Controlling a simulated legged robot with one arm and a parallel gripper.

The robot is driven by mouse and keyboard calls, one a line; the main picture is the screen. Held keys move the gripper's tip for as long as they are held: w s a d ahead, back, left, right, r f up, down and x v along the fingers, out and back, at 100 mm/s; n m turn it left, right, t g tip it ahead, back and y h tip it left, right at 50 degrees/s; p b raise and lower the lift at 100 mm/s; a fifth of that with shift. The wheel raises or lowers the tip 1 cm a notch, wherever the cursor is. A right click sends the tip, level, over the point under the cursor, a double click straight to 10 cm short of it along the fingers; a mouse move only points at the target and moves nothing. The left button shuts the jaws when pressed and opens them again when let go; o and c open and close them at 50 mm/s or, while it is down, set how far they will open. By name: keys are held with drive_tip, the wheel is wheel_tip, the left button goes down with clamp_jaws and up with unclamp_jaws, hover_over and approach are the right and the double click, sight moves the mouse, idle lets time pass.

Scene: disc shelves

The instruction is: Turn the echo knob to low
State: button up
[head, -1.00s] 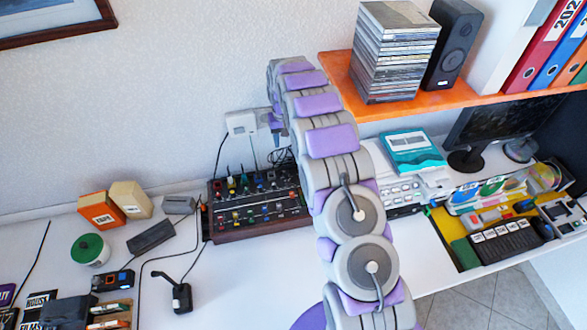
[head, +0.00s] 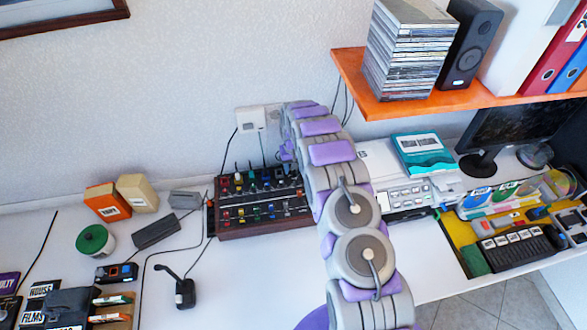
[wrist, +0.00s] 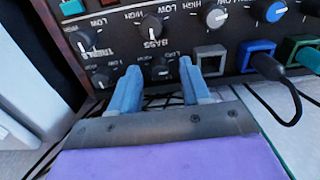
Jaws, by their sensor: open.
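The dark mixer with wooden sides and several coloured knobs (head: 262,203) stands on the white desk against the wall. In the wrist view its dark panel fills the upper part, with BASS and TREBLE labels and LOW and HIGH marks. My gripper (wrist: 158,68) is open, its two blue fingers pointing at the panel. A small dark knob (wrist: 160,70) shows between the fingertips; I cannot tell whether they touch it. Another dark knob (wrist: 102,79) lies left of the fingers. I cannot read an echo label. In the head view my arm hides the fingers and the mixer's right end.
Coloured jack sockets (wrist: 257,50) and a black cable (wrist: 290,108) are at the right. An orange shelf (head: 420,104) with a CD stack (head: 408,50) hangs above right. The desk front is partly clear.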

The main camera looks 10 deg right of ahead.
drive_tip(key=shift+f, duration=0.25)
drive_tip(key=shift+c, duration=0.3)
clamp_jaws()
drive_tip(key=shift+r+n+p, duration=0.1)
drive_tip(key=shift+n+p, duration=0.2)
drive_tip(key=shift+p, duration=0.05)
drive_tip(key=shift+n, duration=0.5)
